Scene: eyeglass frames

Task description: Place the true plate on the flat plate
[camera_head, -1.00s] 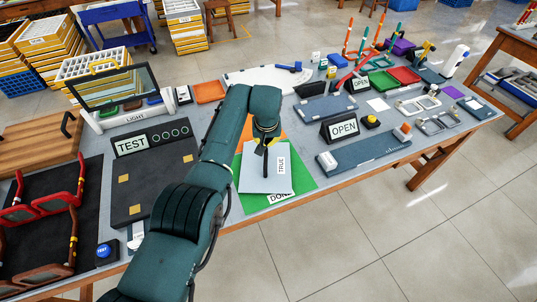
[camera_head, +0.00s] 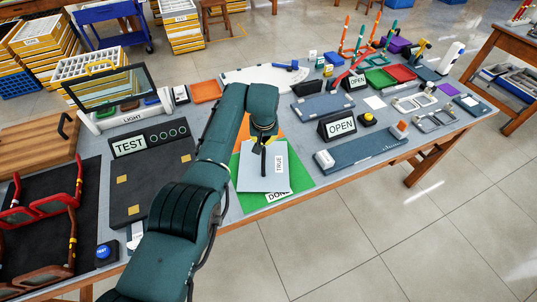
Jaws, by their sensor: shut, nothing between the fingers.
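The true plate (camera_head: 262,178) is a pale grey sheet with a white label reading TRUE. It lies over the green mat marked DONE (camera_head: 301,183). My gripper (camera_head: 263,172) is shut and empty over the upper part of the plate; whether its tip touches the plate cannot be told. No plate is labelled flat. A slate-blue panel (camera_head: 322,108) lies behind the OPEN sign, and another long one (camera_head: 365,152) lies in front of it. Whether either is the flat plate, or whether it is under the true plate, cannot be told.
A black TEST board (camera_head: 150,185) is left of my arm, with red glasses frames (camera_head: 75,205) further left. OPEN signs (camera_head: 341,126), trays and tools crowd the right side. The table's front edge is just beyond the green mat.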

